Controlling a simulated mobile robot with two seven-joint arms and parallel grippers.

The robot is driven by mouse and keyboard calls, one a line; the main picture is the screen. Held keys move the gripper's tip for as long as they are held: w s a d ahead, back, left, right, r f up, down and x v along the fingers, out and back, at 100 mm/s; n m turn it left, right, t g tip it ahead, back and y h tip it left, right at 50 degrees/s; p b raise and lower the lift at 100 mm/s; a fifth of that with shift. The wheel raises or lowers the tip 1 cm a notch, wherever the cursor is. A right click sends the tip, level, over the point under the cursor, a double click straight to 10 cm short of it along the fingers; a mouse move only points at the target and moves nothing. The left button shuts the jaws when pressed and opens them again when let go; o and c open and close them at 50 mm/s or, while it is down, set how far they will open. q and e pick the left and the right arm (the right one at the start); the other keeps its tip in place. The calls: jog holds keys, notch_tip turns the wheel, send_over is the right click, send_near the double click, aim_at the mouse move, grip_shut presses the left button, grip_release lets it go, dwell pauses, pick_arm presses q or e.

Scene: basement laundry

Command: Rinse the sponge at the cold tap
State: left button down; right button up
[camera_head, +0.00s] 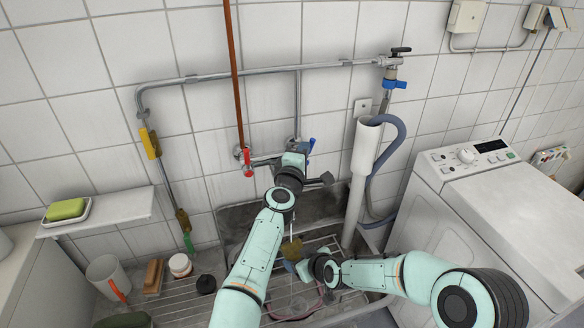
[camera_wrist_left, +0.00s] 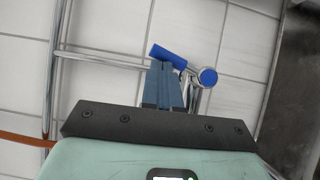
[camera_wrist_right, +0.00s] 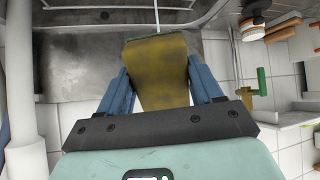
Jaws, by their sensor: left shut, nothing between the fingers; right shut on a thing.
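The yellow-brown sponge (camera_wrist_right: 160,72) is between the fingers of my right gripper (camera_wrist_right: 158,88), which is shut on it. In the head view the sponge (camera_head: 292,248) is over the sink (camera_head: 238,222), below the tap. A thin pale line, looking like a stream of water (camera_wrist_right: 157,15), comes down to the sponge's edge. The cold tap's blue handle (camera_head: 311,145) is on the wall pipe; it also shows in the left wrist view (camera_wrist_left: 168,56). My left gripper (camera_wrist_left: 164,66) is shut and empty, its fingertips close to this handle; I cannot tell if they touch.
A red-handled tap (camera_head: 247,161) is left of the blue one. A white drain pipe (camera_head: 360,175) with a grey hose stands right of the sink, before a washing machine (camera_head: 510,200).

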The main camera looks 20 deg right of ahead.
pick_arm(q)
jog(key=shift+w+a+f, duration=0.1)
jog(key=shift+a+f, duration=0.15)
jog(key=shift+a, duration=0.05)
jog(key=shift+a, duration=0.25)
jog(key=a, duration=0.5)
jog(key=shift+s+f, duration=0.15)
jog(key=shift+s, duration=0.15)
jog(key=v, duration=1)
jog(key=s+a+f+m+g+y, duration=0.1)
jog(key=s+f+m+g, duration=0.1)
jog(key=f, duration=0.9)
jog(key=s+a+f+m+g+y, duration=0.1)
jog(key=s+a+f+m+y, duration=0.1)
jog(key=f, duration=1)
jog(key=shift+s+a+m+g, duration=0.2)
jog(key=shift+s+m+g, duration=0.25)
jog(key=shift+m, duration=0.35)
jog(key=shift+f, duration=0.1)
